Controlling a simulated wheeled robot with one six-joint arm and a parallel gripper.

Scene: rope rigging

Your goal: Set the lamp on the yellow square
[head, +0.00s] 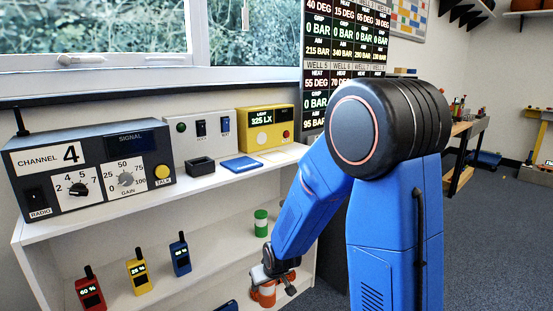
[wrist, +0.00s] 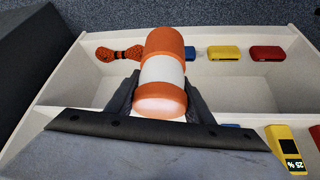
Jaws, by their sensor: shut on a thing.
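My gripper (head: 272,277) is shut on an orange lamp with a white band, seen in the wrist view (wrist: 163,72) as a cylinder between the two fingers. In the head view the lamp (head: 264,294) is low at the shelf's right end, partly hidden by my gripper. A pale yellow square (head: 281,157) lies on the shelf's top board, in front of the yellow light meter (head: 266,129). My gripper is well below it. My arm partly blocks the view near the board's right end.
A blue pad (head: 240,164) and a black open box (head: 200,166) sit left of the square. A green-and-white cylinder (head: 261,222) and several handheld radios (head: 138,271) stand on the middle shelf. An orange rope bundle (wrist: 119,53) lies in the shelf unit's lower compartment.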

